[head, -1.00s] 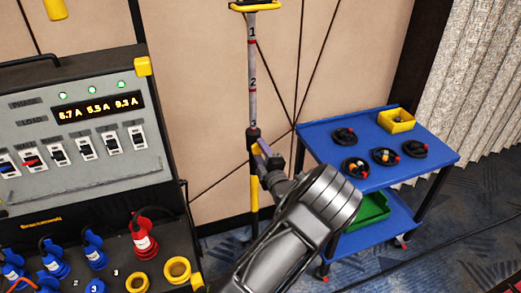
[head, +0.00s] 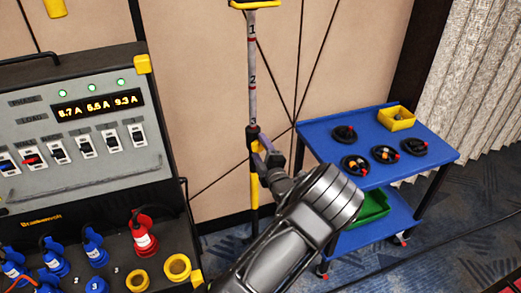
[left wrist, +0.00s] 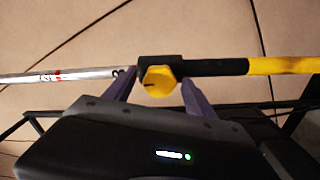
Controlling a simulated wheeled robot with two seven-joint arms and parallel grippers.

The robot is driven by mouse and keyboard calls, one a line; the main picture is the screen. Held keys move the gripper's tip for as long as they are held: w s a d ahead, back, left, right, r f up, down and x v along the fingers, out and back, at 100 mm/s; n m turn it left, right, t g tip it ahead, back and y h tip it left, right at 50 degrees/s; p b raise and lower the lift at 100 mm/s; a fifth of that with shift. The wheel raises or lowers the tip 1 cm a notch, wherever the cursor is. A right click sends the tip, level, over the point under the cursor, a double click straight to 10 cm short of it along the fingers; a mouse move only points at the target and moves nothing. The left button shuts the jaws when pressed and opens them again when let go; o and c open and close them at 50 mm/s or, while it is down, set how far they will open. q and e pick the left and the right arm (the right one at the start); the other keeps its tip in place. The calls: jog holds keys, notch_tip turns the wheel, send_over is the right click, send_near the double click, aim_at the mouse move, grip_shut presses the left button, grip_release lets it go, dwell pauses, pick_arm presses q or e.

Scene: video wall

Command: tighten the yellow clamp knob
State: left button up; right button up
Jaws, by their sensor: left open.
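The yellow clamp knob (left wrist: 158,80) sits on a black collar (left wrist: 200,67) of an upright pole, between a white marked section and a yellow section. In the head view the pole's white section (head: 252,80) carries numbers and red bands, and the yellow section (head: 254,190) is below the collar. My left gripper (head: 267,150) is at the collar, its fingers open. In the left wrist view its two purple fingers stand on either side of the knob, with visible gaps; I cannot tell how deep they reach. My right gripper is not in view.
A power panel (head: 75,185) with switches, lit readouts and colored plugs stands at the left. A blue cart (head: 320,130) with several coiled cables, a yellow bin (head: 397,118) and a green bin (head: 372,208) stands at the right. A panelled wall is close behind the pole.

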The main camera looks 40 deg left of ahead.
pick_arm(q)
jog(key=shift+s+d, duration=0.25)
jog(key=shift+d, duration=0.2)
jog(key=b+v, duration=0.1)
jog(key=v, duration=0.5)
jog(key=shift+s+d+b, duration=0.3)
jog(key=shift+b, duration=0.1)
jog(key=shift+f, duration=0.1)
